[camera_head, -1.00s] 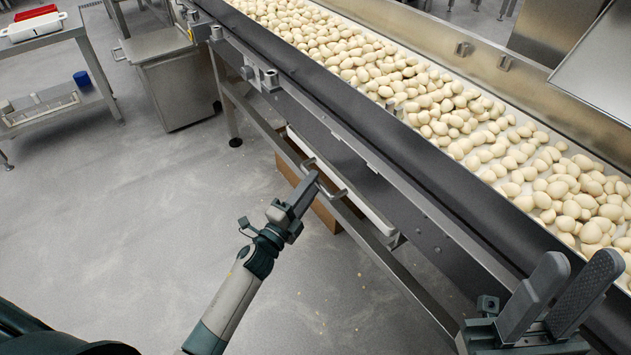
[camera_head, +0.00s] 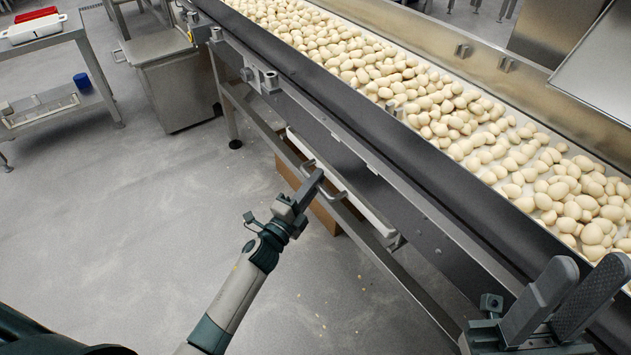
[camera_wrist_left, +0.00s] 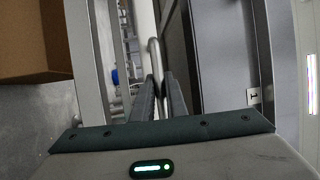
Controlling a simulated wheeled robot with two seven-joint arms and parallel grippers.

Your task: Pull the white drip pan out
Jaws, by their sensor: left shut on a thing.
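The white drip pan (camera_head: 373,212) sits under the conveyor's near side. Only its pale edge shows in the head view, partly behind the lower rail. A metal handle (camera_head: 338,195) sticks out at its near side. My left gripper (camera_head: 316,178) is at this handle and shut on it. In the left wrist view the handle (camera_wrist_left: 155,55) runs between the two dark fingers (camera_wrist_left: 158,95). My right gripper (camera_head: 580,275) is open and empty at the lower right, by the conveyor's side.
The conveyor (camera_head: 430,195) carries many pale round pieces. A brown box (camera_head: 324,216) stands on the floor under the pan. A steel cabinet (camera_head: 180,90) and a side table (camera_head: 50,105) stand at the left.

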